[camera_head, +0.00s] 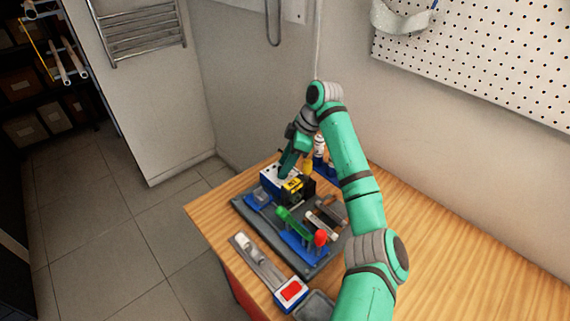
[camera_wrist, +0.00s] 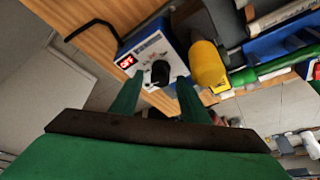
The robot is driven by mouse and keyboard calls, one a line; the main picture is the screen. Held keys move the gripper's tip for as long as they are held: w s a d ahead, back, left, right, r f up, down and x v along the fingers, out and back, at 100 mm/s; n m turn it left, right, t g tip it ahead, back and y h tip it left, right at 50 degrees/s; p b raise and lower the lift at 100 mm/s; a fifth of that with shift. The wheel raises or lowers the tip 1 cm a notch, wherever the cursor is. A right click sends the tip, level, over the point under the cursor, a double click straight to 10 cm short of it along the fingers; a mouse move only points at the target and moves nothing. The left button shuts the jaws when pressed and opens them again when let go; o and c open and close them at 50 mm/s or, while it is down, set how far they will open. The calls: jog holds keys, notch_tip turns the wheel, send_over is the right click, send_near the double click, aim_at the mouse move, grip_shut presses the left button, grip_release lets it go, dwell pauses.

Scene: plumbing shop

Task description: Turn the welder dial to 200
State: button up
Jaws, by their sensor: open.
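The welder is a small white and blue box. In the wrist view its front face (camera_wrist: 146,52) shows a lit red display (camera_wrist: 127,62), whose digits I cannot read surely, and a round black dial (camera_wrist: 160,73). My gripper (camera_wrist: 159,80) is open, with one green finger on each side of the dial. I cannot tell whether either finger touches it. In the head view the welder (camera_head: 268,175) stands at the back left of a dark mat, and my gripper (camera_head: 287,163) is over it, pointing down. The dial is hidden there.
A yellow rounded tool (camera_wrist: 207,65) stands close beside the welder. The dark mat (camera_head: 240,205) also carries a green-handled tool (camera_head: 293,222) and a red-tipped item (camera_head: 320,238). The wooden table (camera_head: 450,235) is clear to the right.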

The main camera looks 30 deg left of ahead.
jog(key=v, duration=1)
jog(key=shift+r, duration=0.35)
jog(key=shift+w+d, duration=0.1)
jog(key=shift+d, duration=0.05)
